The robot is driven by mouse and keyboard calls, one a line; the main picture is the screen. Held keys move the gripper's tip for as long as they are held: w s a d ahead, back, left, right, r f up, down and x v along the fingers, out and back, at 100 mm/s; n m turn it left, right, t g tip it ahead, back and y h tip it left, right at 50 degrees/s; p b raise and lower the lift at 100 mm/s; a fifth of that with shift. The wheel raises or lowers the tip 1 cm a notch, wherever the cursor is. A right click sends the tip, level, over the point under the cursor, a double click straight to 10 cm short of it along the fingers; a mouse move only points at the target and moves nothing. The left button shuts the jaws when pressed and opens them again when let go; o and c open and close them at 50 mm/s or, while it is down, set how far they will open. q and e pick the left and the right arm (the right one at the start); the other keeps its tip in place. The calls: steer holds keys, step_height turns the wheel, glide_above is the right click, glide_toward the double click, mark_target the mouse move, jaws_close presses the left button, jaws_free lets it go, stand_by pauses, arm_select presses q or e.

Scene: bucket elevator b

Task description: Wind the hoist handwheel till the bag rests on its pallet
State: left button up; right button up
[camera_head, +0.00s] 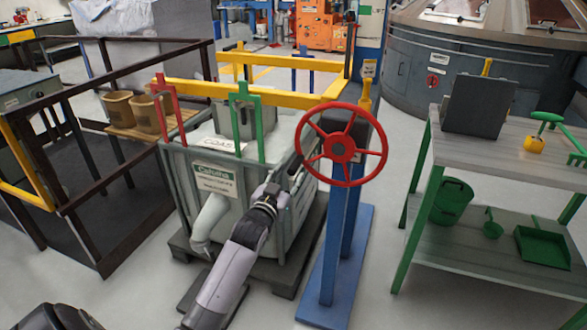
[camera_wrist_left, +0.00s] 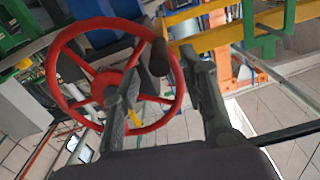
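The red handwheel (camera_head: 381,153) stands on a blue post (camera_head: 333,235). It also shows in the left wrist view (camera_wrist_left: 60,92), with a dark handle knob (camera_wrist_left: 158,57) at its rim. My left gripper (camera_head: 291,172) is at the wheel's left side. In the wrist view its fingers (camera_wrist_left: 165,95) are apart, with the knob in line with the gap; whether they touch it I cannot tell. The large grey-white bag (camera_head: 277,215) hangs below a yellow beam, above or on a dark pallet (camera_head: 284,284); any gap is hard to judge. My right gripper is not in view.
The yellow beam (camera_head: 290,98) carries red and green hangers over the bag. A green-legged bench (camera_head: 480,250) with tools stands right. A brown railing (camera_head: 75,210) and tan buckets (camera_head: 118,106) are left. Grey floor is clear between post and bench.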

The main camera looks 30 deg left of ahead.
mark_target(293, 169)
arm_select(q)
steer(key=shift+x, duration=2.3)
jaws_close()
